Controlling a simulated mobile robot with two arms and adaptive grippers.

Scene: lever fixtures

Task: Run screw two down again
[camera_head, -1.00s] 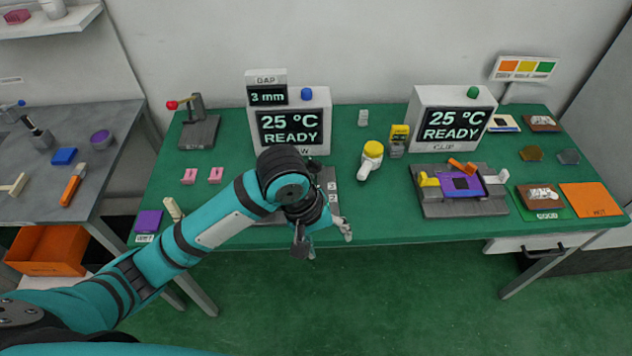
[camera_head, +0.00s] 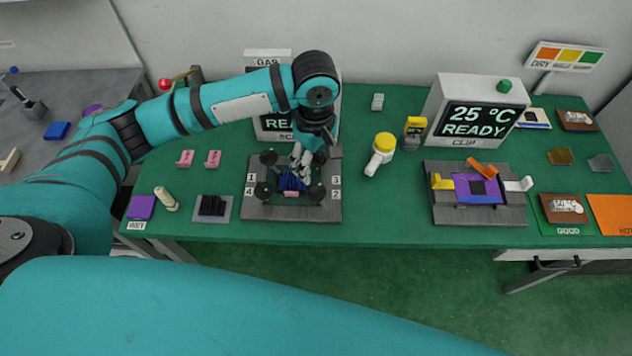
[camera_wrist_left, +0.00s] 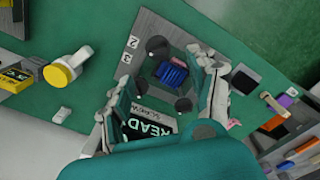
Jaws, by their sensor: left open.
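The grey screw fixture (camera_head: 250,212) stands at the middle front of the green table. It has black knobs at its corners and number labels beside them. Screw two (camera_head: 316,192) is the black knob at its front right, beside label 2; it also shows in the left wrist view (camera_wrist_left: 157,46). A blue finned block (camera_head: 290,182) sits between the knobs. My left gripper (camera_head: 303,160) is over the rear part of the fixture, above the block. In the left wrist view its fingers (camera_wrist_left: 166,72) are spread wide with nothing between them. My right gripper is out of view.
A screen reading READY (camera_head: 270,122) stands behind the fixture, partly hidden by my arm. A yellow-capped white tool (camera_head: 381,155) lies to the right. A second fixture (camera_head: 440,208) stands farther right.

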